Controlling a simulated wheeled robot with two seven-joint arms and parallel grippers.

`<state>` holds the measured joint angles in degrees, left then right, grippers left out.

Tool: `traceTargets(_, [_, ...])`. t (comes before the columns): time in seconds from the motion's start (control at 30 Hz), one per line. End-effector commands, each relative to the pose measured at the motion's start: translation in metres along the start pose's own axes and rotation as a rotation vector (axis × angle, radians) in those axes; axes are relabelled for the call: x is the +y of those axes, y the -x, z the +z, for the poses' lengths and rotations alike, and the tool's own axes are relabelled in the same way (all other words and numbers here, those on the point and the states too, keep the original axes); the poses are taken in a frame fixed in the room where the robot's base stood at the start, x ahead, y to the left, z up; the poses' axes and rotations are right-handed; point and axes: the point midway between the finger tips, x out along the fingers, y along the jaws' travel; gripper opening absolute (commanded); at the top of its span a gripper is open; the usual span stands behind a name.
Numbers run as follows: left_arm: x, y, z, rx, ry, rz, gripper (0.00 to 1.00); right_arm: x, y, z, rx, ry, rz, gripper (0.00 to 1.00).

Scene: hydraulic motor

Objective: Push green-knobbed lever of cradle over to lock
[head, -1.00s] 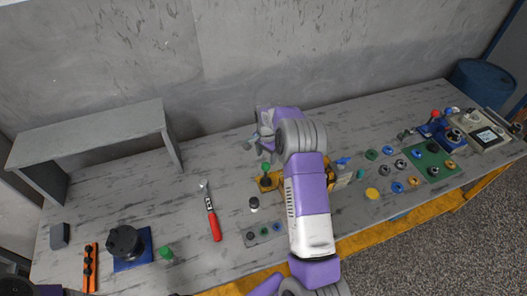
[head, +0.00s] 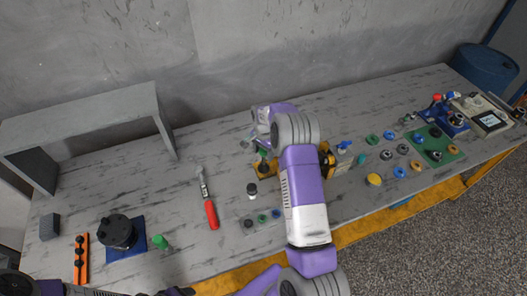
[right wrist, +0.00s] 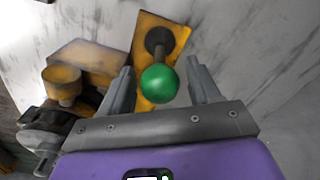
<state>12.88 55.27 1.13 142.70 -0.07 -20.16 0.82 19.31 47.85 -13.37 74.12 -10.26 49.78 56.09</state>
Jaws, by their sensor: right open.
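The yellow cradle (head: 265,173) lies on the table, largely hidden in the head view behind my right arm. Its lever's green knob (head: 263,153) shows at its left end, and it is a round green ball (right wrist: 159,84) in the right wrist view. My right gripper (right wrist: 161,72) is open, with one finger on each side of the knob in the picture. Space shows between knob and fingers, and contact cannot be made out. In the head view the right gripper (head: 254,143) is just above the knob. A dark part of my left arm shows at the bottom edge.
A black motor part (head: 118,231) on a blue plate stands front left, near a grey shelf (head: 80,118). Several rings and a green plate (head: 437,149) are at right.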

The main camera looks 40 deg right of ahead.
Motion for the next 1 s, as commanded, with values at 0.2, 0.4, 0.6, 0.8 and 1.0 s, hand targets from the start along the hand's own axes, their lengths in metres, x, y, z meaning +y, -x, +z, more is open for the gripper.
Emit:
traceTargets(0.2, [0.0, 0.0, 0.0, 0.0, 0.0, 0.0, 0.62, 0.0, 0.0, 0.0, 0.0, 0.0, 0.0, 0.39])
traceTargets(0.4, [0.0, 0.0, 0.0, 0.0, 0.0, 0.0, 0.62, 0.0, 0.0, 0.0, 0.0, 0.0, 0.0, 0.26])
traceTargets(0.6, [0.0, 0.0, 0.0, 0.0, 0.0, 0.0, 0.62, -0.002, 0.0, 0.004, -0.001, 0.001, 0.0, 0.26])
traceTargets(0.8, [-0.001, -0.001, 0.0, 0.0, 0.0, 0.0, 0.62, -0.007, -0.001, 0.013, -0.004, 0.003, 0.0, 0.26])
traceTargets(1.0, [-0.001, -0.002, 0.0, 0.0, 0.0, 0.0, 0.62, -0.009, -0.002, 0.016, -0.004, 0.002, 0.0, 0.26])
